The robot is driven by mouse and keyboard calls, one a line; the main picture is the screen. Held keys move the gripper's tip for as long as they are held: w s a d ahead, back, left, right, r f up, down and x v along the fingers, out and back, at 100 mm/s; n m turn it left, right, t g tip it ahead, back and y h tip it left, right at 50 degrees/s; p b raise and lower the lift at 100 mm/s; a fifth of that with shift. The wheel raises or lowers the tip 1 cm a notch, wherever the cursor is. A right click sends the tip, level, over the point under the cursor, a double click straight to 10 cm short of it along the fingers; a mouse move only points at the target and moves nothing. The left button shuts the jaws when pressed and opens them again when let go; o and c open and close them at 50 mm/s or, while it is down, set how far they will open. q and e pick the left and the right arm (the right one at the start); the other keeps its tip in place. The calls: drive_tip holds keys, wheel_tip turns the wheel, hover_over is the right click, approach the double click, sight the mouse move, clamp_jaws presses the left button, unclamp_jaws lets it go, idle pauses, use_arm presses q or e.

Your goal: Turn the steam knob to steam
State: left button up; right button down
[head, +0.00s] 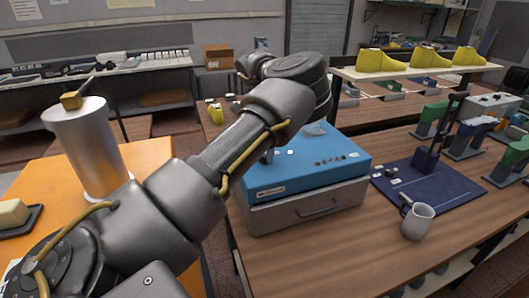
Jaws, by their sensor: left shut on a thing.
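A blue machine (300,172) with a row of small dark controls (328,161) and white labels sits on a grey drawer unit (300,208) on the wooden table. My left arm crosses in front of it and hides its left part. The tip of my left gripper (268,156) shows only as a small dark piece below the arm, at the machine's top left. It is shut on what seems to be the steam knob. The knob itself and its setting are hidden behind the arm. My right gripper is out of view.
A grey mug (418,222) and a dark blue board (427,187) with a post lie to the right. Green stands (430,121) are behind, and yellow shoe lasts (382,61) sit on a shelf. A metal cylinder (84,147) stands on the orange surface at left.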

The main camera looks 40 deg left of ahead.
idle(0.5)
use_arm(q)
drive_tip(key=o, duration=1)
drive_tip(key=shift+w, duration=0.1)
drive_tip(key=shift+r, duration=0.1)
wheel_tip(320, 180, up, 11)
drive_tip(key=shift+f+b, duration=0.2)
drive_tip(key=shift+b, duration=0.15)
